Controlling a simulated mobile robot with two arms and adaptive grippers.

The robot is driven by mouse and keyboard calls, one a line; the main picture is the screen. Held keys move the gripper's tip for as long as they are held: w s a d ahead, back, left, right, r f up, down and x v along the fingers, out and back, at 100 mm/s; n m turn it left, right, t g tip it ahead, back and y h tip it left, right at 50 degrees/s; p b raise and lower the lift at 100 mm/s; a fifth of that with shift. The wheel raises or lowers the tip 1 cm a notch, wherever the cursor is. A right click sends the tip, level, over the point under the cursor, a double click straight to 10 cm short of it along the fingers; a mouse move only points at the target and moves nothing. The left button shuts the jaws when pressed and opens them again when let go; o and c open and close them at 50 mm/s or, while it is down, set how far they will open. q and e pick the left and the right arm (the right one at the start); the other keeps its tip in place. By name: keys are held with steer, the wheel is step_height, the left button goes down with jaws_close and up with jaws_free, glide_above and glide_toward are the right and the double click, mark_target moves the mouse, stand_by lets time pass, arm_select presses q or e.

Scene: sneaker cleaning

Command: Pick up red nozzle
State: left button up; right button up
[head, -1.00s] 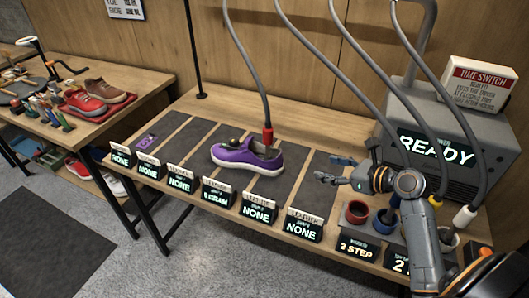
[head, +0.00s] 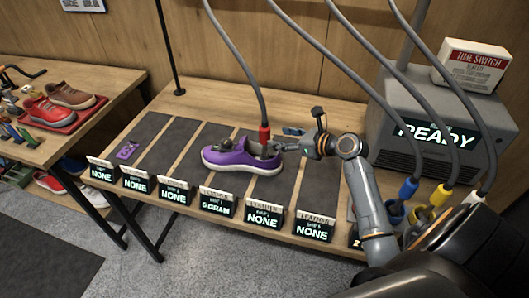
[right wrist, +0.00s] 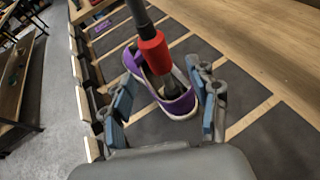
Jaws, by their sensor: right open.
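The red nozzle (head: 265,133) is at the lower end of a grey hose and stands in the opening of a purple sneaker (head: 240,158) on a dark mat. In the right wrist view the red nozzle (right wrist: 153,52) tilts above the purple sneaker (right wrist: 180,103), its dark tip inside the shoe. My right gripper (head: 290,140) is open, just to the right of the nozzle in the head view. In the right wrist view its blue-padded fingers (right wrist: 165,108) are spread with the nozzle's lower part between them, apart from both pads. My left gripper is not in view.
A grey machine reading READY (head: 435,135) stands at the back right. Blue (head: 409,188), yellow (head: 440,196) and white (head: 474,199) nozzles hang on hoses at the right. Several label signs line the front edge. Dark mats left of the sneaker are mostly clear.

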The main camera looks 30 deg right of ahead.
mark_target(269, 135)
steer(key=shift+x, duration=0.95)
steer(key=p+x, duration=0.1)
steer(key=x, duration=0.1)
steer(key=shift+w+a, duration=0.3)
steer(key=shift+w, duration=0.1)
steer(key=shift+x, duration=1)
steer(key=shift+w+f, duration=0.15)
steer(key=shift+f, duration=0.05)
steer(key=c, duration=0.7)
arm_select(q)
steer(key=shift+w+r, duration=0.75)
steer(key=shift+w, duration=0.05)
arm_select(e)
jaws_close()
